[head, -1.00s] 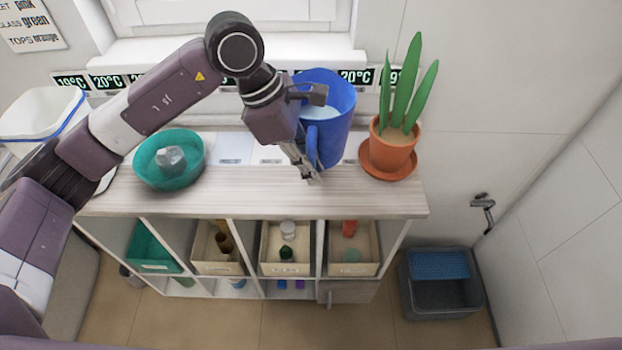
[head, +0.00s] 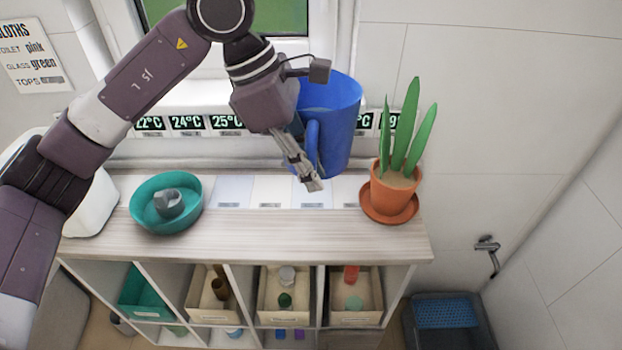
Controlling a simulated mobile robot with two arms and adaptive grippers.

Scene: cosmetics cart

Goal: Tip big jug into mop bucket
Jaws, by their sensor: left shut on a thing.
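The big blue jug (head: 338,122) is held above the shelf top, near the back wall, roughly upright with its handle toward my gripper. My left gripper (head: 311,180) is shut on the jug at its handle side; the exact contact is partly hidden by the fingers. The liquid seen in the jug earlier is hard to make out now. The mop bucket (head: 447,320) is a dark grey tub with a blue grid insert, on the floor at the lower right, cut off by the picture's bottom edge. My right gripper is not in view.
A potted plant (head: 394,187) on an orange saucer stands right of the jug. A teal bowl (head: 166,203) with a grey object sits on the left of the shelf top (head: 270,236). A wall tap (head: 487,245) is above the bucket. Bins fill the cubbies below.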

